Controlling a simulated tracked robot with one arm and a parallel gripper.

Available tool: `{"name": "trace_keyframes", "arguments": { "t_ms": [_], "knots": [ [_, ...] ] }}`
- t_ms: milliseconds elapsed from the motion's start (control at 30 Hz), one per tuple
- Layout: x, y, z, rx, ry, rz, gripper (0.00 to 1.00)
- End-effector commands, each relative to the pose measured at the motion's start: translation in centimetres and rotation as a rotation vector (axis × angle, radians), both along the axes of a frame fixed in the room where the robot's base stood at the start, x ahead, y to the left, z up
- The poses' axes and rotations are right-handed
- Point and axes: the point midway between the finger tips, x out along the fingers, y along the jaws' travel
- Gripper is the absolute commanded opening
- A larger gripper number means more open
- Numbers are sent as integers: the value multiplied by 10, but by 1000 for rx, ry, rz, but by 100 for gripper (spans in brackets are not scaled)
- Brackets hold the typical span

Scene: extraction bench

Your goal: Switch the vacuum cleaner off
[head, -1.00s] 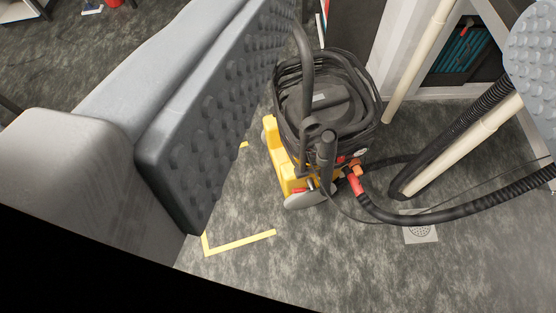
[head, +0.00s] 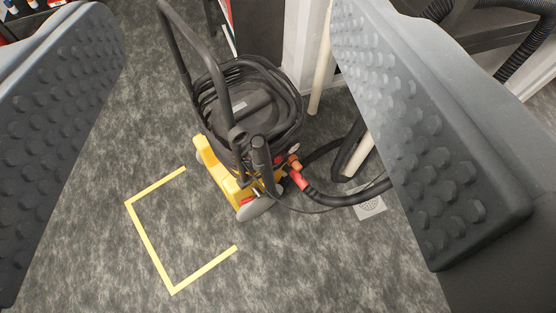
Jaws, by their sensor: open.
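The vacuum cleaner (head: 248,110) stands on the grey floor in the middle of the head view. It has a black top with a cable wound around it, a tall black handle, a yellow base (head: 222,172) and a grey wheel. A black hose (head: 338,199) with a red and orange end joins its front right side. A switch cannot be made out clearly. My gripper (head: 243,150) is open and empty. Its two dark studded fingers stand wide apart at the left and right of the picture, with the vacuum cleaner seen between them, farther off. The right finger hides part of the hose.
A yellow tape outline (head: 152,238) marks bare floor left of the vacuum cleaner. A floor drain (head: 370,207) lies to its right. A cream pipe (head: 320,68) and a white frame (head: 299,40) stand behind it. Floor in front is clear.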

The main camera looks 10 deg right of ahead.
Motion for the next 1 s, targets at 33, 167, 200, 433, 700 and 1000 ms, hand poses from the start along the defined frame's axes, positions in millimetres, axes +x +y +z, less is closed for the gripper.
{"name": "trace_keyframes", "arguments": {
  "t_ms": [33,167,200,433,700,1000],
  "knots": [
    [0,0,0,0,0,0,58],
    [0,0,0,0,0,0,58],
    [0,0,0,0,0,0,58],
    [0,0,0,0,0,0,8],
    [0,0,0,0,0,0,0],
    [0,0,0,0,0,0,0]
  ]
}}
